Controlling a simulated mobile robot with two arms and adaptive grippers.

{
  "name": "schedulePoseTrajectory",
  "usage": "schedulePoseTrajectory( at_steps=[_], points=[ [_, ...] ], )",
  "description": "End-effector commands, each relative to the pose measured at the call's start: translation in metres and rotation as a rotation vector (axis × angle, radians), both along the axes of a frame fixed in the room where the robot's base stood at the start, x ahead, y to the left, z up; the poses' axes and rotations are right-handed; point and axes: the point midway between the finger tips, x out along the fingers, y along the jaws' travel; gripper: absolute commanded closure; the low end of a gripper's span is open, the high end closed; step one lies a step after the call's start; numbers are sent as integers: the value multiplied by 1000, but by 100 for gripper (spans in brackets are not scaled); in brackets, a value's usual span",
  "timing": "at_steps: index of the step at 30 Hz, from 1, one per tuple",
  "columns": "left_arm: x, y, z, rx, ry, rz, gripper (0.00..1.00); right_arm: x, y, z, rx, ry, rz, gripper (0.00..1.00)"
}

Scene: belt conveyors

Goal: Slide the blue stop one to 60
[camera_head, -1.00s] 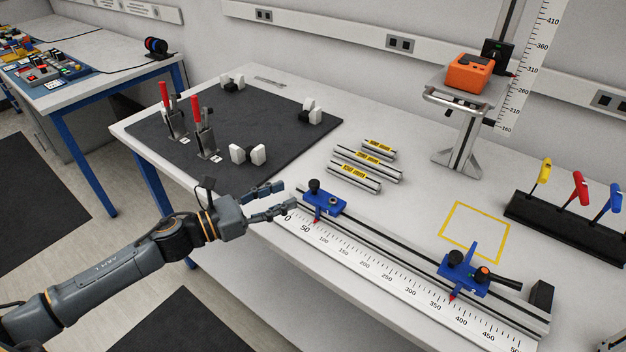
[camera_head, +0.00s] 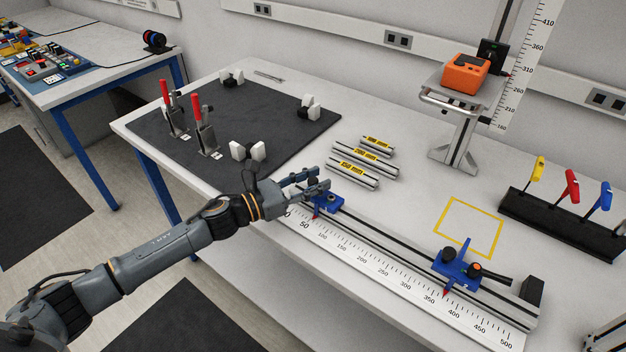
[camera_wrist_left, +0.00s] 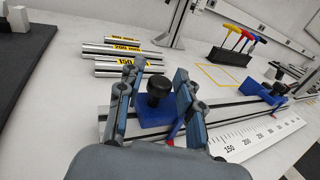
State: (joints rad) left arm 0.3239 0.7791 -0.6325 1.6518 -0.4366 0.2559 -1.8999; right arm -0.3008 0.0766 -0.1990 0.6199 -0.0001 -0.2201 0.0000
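The near blue stop (camera_head: 328,206) sits on the rail at the low end of the white scale (camera_head: 362,258). Its red pointer is close to the 50 label; the exact reading is too small to tell. In the left wrist view this stop (camera_wrist_left: 154,112) with its black knob (camera_wrist_left: 159,86) lies between my fingers. My left gripper (camera_head: 322,185) is open, its fingers apart on either side of the stop; I cannot tell whether they touch it. A second blue stop (camera_head: 456,270) sits further along, its pointer between 350 and 400. My right gripper is out of view.
Labelled metal bars (camera_head: 354,175) lie behind the rail. A dark mat (camera_head: 265,125) with red-handled clamps is at the left. A yellow square (camera_head: 469,227) marks bare table. A rack with coloured handles (camera_head: 560,224) and an orange device (camera_head: 465,73) stand at the right and back.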

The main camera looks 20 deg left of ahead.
Motion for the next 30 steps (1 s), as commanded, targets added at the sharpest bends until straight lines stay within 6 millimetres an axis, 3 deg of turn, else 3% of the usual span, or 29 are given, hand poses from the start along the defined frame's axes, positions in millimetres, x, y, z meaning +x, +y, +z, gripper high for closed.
schedulePoseTrajectory(
  at_steps=[1,4,23,24,27,30],
  points=[
    [0,0,0,0,0,0,80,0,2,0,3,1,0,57],
    [0,0,0,0,0,0,100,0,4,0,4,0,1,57],
    [-3,-4,-1,0,1,-3,100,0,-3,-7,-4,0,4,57],
    [-3,-4,-1,0,1,-3,78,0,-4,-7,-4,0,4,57],
    [-3,-4,-1,0,1,-2,57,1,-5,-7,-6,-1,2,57],
    [-2,-4,-1,0,1,-2,56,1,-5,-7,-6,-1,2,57]
  ],
)
